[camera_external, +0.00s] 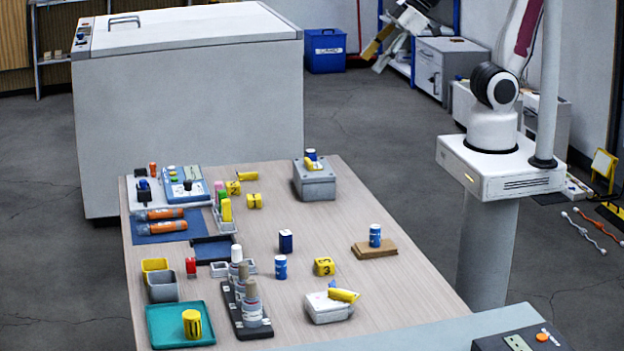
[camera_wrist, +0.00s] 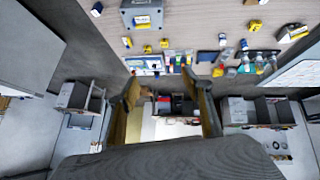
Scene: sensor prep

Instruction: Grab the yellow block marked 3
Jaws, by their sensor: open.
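The yellow block marked 3 (camera_external: 324,266) stands on the table, right of a blue-and-white can (camera_external: 281,266) and in front of a wooden slab (camera_external: 388,249). In the wrist view, a yellow block (camera_wrist: 255,25) near the top right appears to be the same one; its number is too small to read there. My gripper (camera_wrist: 160,73) is open, with its two fingers apart and nothing between them. It is well away from the block. The external view does not clearly show my gripper.
Two other yellow blocks (camera_external: 254,201) (camera_external: 233,187) sit farther back. A grey box with a yellow piece on top (camera_external: 328,307) stands just in front of block 3. The table's right side is mostly clear.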

